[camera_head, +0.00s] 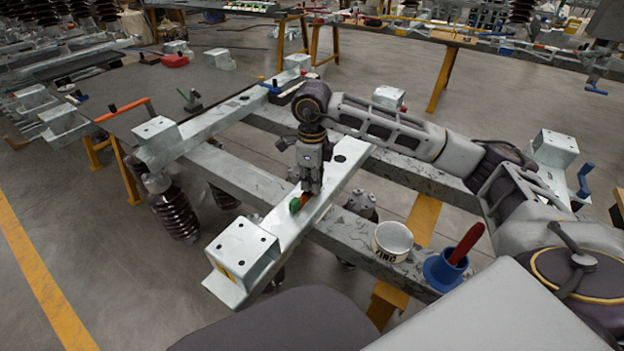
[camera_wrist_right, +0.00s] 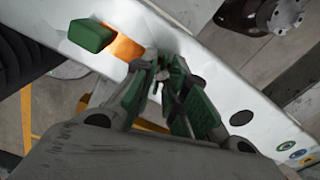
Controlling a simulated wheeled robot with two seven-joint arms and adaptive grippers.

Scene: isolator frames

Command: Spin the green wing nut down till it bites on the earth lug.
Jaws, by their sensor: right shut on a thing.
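My right gripper (camera_head: 311,188) points down over the pale metal bar (camera_head: 345,167) and is shut at its surface. In the right wrist view its fingers (camera_wrist_right: 163,72) close around a small green part, which I take to be the green wing nut (camera_wrist_right: 177,78); the fingers hide most of it. Right beside the fingertips lies the orange, copper-coloured earth lug (camera_wrist_right: 121,47) with a green block-like end (camera_wrist_right: 92,35). The lug's green end also shows in the head view (camera_head: 295,205). I cannot tell whether the nut touches the lug. My left gripper is out of view.
A box-shaped bracket (camera_head: 243,252) stands at the bar's near end. A white tin (camera_head: 392,240) and a blue cup (camera_head: 444,271) with a red-handled tool (camera_head: 466,243) stand on the grey beam to the right. Brown ribbed insulators (camera_head: 175,212) hang at left.

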